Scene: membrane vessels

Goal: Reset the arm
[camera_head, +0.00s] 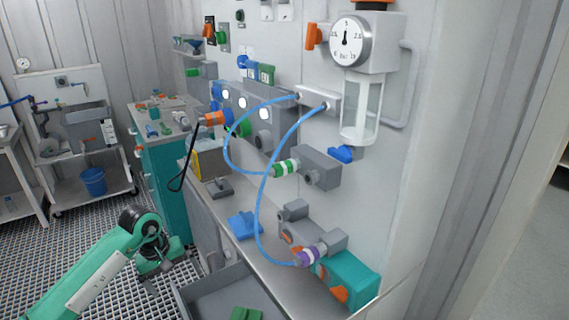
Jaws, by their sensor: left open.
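My left arm is teal and comes in from the lower left. Its gripper (158,270) is dark and hangs low over the grated floor, left of the grey bench. It is open, and I see nothing held in it. Its fingertips are small and partly hard to make out. It is apart from the bench and the wall equipment. My right gripper is not in view.
The wall panel holds a round gauge (347,42), a clear cylinder (361,108) and blue hoses (262,190). A teal cabinet (164,178) stands beyond the gripper. A grey tray (222,290) is at the front. A blue bucket (93,182) sits at the back left.

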